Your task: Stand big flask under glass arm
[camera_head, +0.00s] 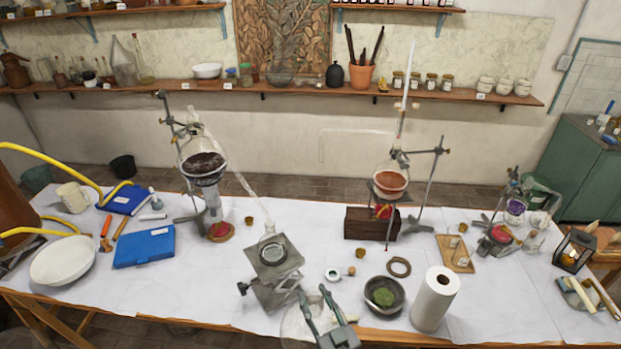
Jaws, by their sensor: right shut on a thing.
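The big flask (296,324) is a clear round glass at the bottom edge, partly cut off and partly behind my right gripper. My right gripper (314,300) is shut on it, in front of the lab jack (274,258). The glass arm (244,186) slopes down to the right from the retort with dark contents (203,160) and ends above the jack. A small clear glass piece shows on the jack top, too faint to tell its shape. The flask is apart from the arm's end. My left gripper is not in view.
A stone bowl with green powder (384,294) and a paper roll (435,299) stand to the right. A small white dish (333,274) lies close to my gripper. A blue case (144,247) is at left.

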